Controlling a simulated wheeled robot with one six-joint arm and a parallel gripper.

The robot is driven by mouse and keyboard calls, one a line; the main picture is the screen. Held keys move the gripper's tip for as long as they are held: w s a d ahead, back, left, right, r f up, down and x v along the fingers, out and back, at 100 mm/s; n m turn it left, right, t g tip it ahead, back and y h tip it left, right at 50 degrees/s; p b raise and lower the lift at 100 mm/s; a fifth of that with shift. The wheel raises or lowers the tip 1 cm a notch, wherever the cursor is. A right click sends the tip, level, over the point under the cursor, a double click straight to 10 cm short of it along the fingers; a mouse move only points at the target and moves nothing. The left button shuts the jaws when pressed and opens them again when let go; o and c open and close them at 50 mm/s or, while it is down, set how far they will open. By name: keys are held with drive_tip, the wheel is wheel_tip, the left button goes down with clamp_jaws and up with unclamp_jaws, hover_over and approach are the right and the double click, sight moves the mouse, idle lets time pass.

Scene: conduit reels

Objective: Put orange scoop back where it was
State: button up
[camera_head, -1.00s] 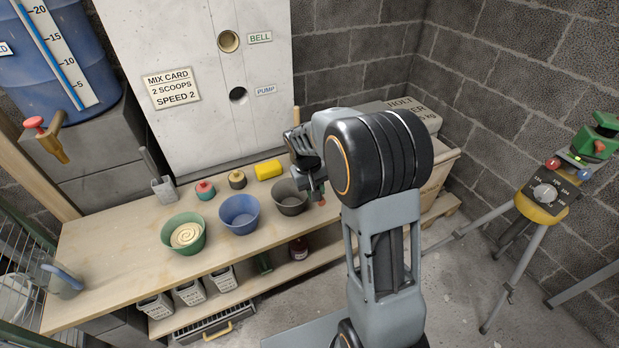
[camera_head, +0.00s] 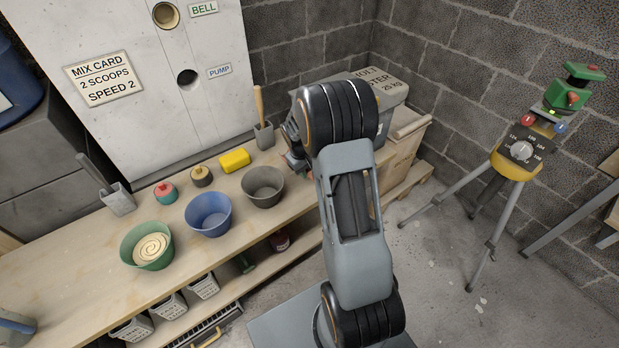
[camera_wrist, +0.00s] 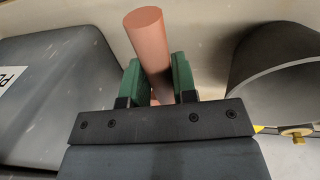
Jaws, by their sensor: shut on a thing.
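In the wrist view, my gripper (camera_wrist: 157,82) has its two green fingers closed on the salmon-orange round handle of the orange scoop (camera_wrist: 148,40). The handle's end points up the picture, and the rest of the scoop is hidden behind the gripper. In the head view, my gripper (camera_head: 296,161) shows only partly, behind my arm, just right of the grey bowl (camera_head: 263,190) at the bench's right part. In the wrist view, a grey bowl (camera_wrist: 290,75) is to the right of the handle.
The wooden bench (camera_head: 75,235) carries a green bowl (camera_head: 140,250) with a cream swirl, a blue bowl (camera_head: 208,216), a yellow block (camera_head: 235,160) and two grey holders (camera_head: 119,202) (camera_head: 264,136). A grey labelled box (camera_head: 390,100) stands at the right; a tripod (camera_head: 517,170) is beyond.

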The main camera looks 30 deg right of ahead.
drive_tip(key=shift+w+d+f, duration=0.2)
drive_tip(key=shift+d+f, duration=0.45)
drive_tip(key=shift+f, duration=0.1)
drive_tip(key=shift+d+f+b, duration=0.15)
drive_tip(key=shift+f+b, duration=0.05)
drive_tip(key=shift+f, duration=0.7)
drive_tip(key=shift+d+f+b, duration=0.1)
drive_tip(key=shift+f+b, duration=0.1)
drive_tip(key=shift+f, duration=0.7)
drive_tip(key=shift+f, duration=0.15)
drive_tip(key=o, duration=0.9)
